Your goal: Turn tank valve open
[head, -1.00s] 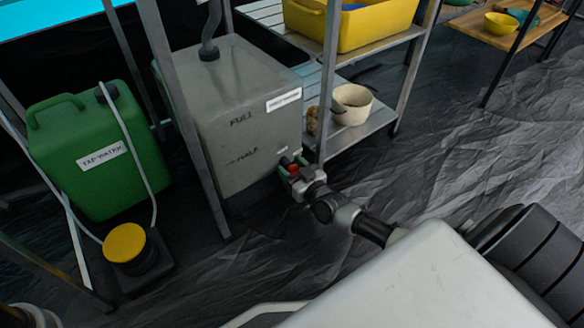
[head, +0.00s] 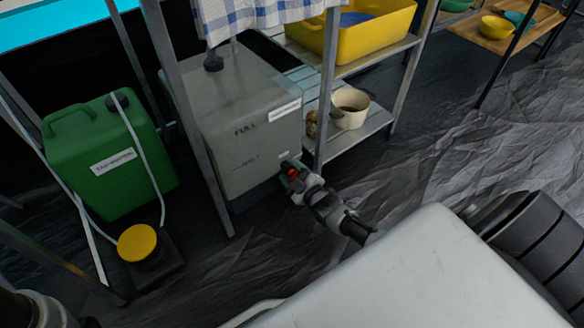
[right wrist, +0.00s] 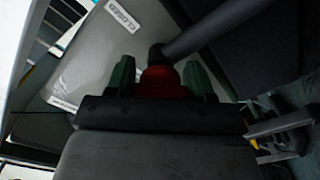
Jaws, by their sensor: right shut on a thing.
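The grey tank (head: 240,125) with level marks and white labels stands under the metal frame, left of centre in the head view. Its red valve (head: 292,174) is at the tank's lower right front corner. My right gripper (head: 290,169) is at the valve with its green fingertips on either side of it. In the right wrist view the red valve (right wrist: 162,81) sits between the green fingers of the right gripper (right wrist: 160,78), which is shut on it. A dark pipe (right wrist: 205,32) runs past it, and a "CLOSED" label (right wrist: 125,18) shows on the tank. My left gripper is not visible.
A green water container (head: 105,155) stands on the left, with a yellow-topped foot pump (head: 137,243) in front. A metal leg (head: 190,120) rises before the tank. A shelf holds a yellow tub (head: 385,32) and a cream pot (head: 350,107). The dark floor at right is clear.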

